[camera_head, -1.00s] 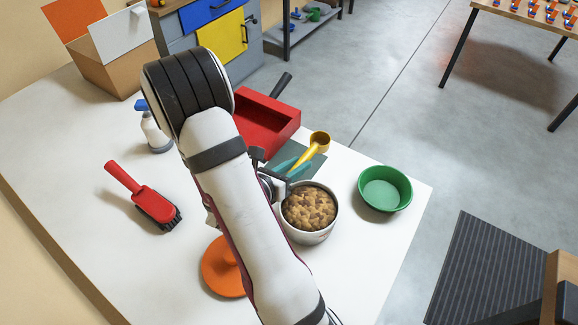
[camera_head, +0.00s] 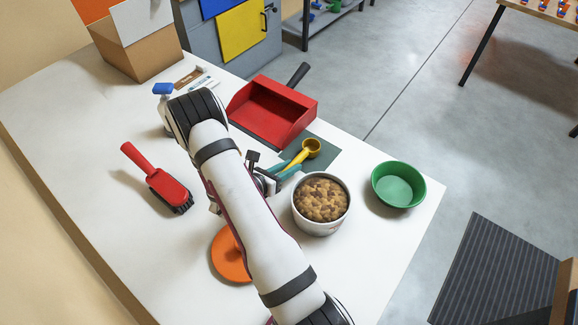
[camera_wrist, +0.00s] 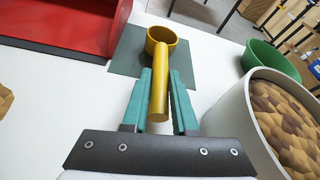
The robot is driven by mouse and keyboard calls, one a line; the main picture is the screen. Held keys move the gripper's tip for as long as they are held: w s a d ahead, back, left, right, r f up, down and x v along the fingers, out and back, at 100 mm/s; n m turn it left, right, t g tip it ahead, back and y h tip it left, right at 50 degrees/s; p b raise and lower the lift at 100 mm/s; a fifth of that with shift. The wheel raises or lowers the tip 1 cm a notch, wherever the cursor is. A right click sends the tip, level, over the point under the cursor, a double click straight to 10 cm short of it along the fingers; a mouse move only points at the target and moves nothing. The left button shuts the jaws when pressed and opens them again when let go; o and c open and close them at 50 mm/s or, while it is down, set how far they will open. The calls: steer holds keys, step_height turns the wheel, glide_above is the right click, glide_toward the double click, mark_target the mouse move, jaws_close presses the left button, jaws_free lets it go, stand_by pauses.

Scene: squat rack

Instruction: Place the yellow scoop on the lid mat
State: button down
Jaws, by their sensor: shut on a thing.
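The yellow scoop (camera_head: 311,147) is in my gripper (camera_head: 282,170), its handle pointing toward me and its round cup away. In the wrist view, the scoop's handle (camera_wrist: 159,92) lies between the two teal fingers of my gripper (camera_wrist: 160,78), which are shut on it. The dark grey-green mat (camera_head: 326,157) lies flat on the table under the cup; it also shows in the wrist view (camera_wrist: 190,70). The cup appears over the mat, but I cannot tell whether it touches. My arm hides part of the gripper in the head view.
A food-filled white container (camera_head: 321,228) stands close to the gripper's right, with a green bowl (camera_head: 398,185) beyond. A red dustpan (camera_head: 270,112) lies just behind the mat. A red brush (camera_head: 158,182), spray bottle (camera_head: 163,90) and orange lid (camera_head: 230,262) are left of or under my arm.

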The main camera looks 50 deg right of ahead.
steer(key=shift+f, duration=0.1)
steer(key=c, duration=0.7)
jaws_free()
